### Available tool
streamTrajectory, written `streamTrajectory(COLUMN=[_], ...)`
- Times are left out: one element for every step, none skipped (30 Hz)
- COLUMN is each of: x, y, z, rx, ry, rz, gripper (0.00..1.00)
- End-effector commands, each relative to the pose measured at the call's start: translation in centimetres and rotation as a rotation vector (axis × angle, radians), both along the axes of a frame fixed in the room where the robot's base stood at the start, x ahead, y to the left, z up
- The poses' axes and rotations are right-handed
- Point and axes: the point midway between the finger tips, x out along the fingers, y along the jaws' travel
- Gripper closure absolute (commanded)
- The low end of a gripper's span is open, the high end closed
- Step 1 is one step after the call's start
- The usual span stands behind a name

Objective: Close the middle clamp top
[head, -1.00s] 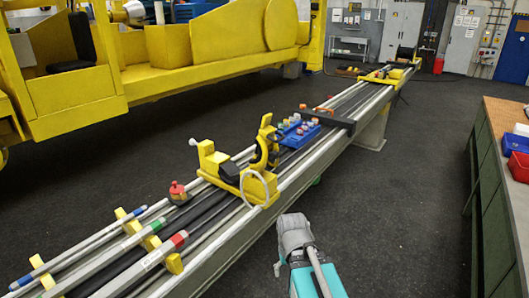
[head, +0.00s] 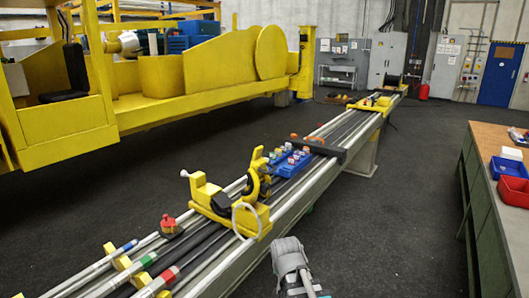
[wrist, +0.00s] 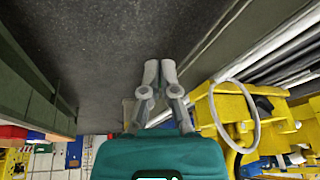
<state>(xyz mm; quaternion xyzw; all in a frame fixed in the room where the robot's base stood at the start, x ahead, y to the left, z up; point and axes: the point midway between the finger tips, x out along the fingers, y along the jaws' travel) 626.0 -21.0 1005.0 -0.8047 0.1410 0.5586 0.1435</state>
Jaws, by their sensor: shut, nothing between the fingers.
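The yellow middle clamp (head: 229,211) sits across the rails of the long boom. Its curved yellow top (head: 258,171) stands raised, so the clamp is open. A white ring hangs at its near side. In the wrist view, the yellow clamp (wrist: 241,107) with the ring lies to the right of my gripper (wrist: 160,66). The fingers are close together, empty, over the dark floor beside the boom, apart from the clamp. In the head view, my grey arm end shows at the bottom, right of the clamp; its fingers cannot be made out there.
Blue trays with small parts (head: 292,160) and a dark crossbar (head: 318,147) lie farther along the boom. A red knob (head: 168,222) is left of the clamp. A workbench (head: 503,170) with blue and red bins stands at right. Dark floor between is free.

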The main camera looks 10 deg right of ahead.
Motion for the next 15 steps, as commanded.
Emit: streamTrajectory(x=[1.7,2.5,3.7,4.5,5.3,6.4,7.2,8.0,9.0,9.7,10.4,11.4,12.1,12.7,13.6], y=[-0.4,-0.6,-0.8,-1.0,-1.2,-1.5,-1.7,-1.9,-2.1,-2.3,-2.4,-2.6,-2.8,-2.9,-3.1], z=[0.9,1.3,1.9,2.4,2.9,3.6,4.1,4.6,5.4,6.0,6.6,7.4,8.1,8.8,9.7], rx=[0.012,0.022,0.036,0.048,0.063,0.085,0.102,0.120,0.147,0.168,0.192,0.224,0.250,0.278,0.318], ry=[-0.059,-0.098,-0.150,-0.188,-0.227,-0.279,-0.319,-0.357,-0.409,-0.448,-0.486,-0.536,-0.574,-0.611,-0.659], rz=[-0.058,-0.095,-0.144,-0.178,-0.213,-0.258,-0.290,-0.321,-0.362,-0.390,-0.418,-0.453,-0.480,-0.503,-0.535], gripper=[1.00,1.00,1.00,1.00,1.00,1.00,1.00,1.00,1.00,1.00,1.00,1.00,1.00,1.00,1.00])
